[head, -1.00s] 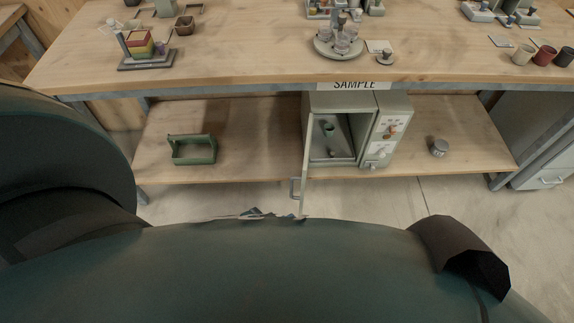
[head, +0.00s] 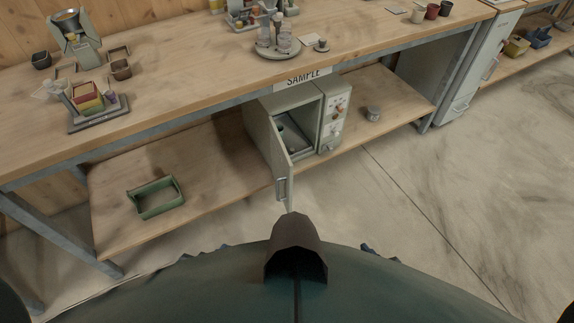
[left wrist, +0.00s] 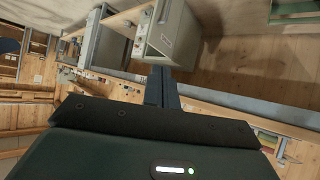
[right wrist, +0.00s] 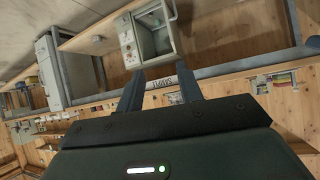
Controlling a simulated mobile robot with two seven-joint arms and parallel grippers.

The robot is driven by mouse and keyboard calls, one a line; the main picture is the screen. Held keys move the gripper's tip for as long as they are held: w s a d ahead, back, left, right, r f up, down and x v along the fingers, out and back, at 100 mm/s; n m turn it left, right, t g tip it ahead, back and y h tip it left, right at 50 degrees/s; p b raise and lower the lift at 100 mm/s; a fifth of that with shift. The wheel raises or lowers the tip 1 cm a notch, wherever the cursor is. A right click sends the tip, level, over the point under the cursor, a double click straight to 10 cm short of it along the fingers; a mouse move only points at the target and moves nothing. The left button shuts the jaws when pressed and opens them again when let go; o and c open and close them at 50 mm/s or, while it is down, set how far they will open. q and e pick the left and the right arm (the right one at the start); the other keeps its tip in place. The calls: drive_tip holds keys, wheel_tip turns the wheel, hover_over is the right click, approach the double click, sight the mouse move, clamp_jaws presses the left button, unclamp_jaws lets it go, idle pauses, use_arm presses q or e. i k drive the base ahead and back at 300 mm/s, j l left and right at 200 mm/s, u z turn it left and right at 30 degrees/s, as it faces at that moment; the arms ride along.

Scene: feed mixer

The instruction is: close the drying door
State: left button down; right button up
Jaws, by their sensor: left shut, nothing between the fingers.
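The drying door (head: 284,168) is a light grey panel with a bar handle (head: 281,189). It stands open at the left side of a small grey oven (head: 293,102) on the lower shelf, under the SAMPLE label. The oven's inside shows with a dark tray. In the right wrist view, the open door (right wrist: 172,9) shows beside the oven's front at the top. My right gripper (right wrist: 159,68) is open and empty, apart from the door. My left gripper (left wrist: 158,68) is shut and empty; the grey oven box (left wrist: 173,36) shows beyond it. Neither gripper shows in the head view.
A green open carrier (head: 156,197) and a small grey jar (head: 373,113) stand on the lower shelf (head: 210,172), either side of the oven. The bench top (head: 190,85) overhangs it and holds several items. The floor (head: 400,240) to the right is clear.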

sight(282, 164)
drive_tip(key=j+z, duration=0.2)
drive_tip(key=j, duration=0.25)
drive_tip(key=i+z, duration=0.25)
drive_tip(key=i+j+z, duration=0.15)
drive_tip(key=z, duration=0.15)
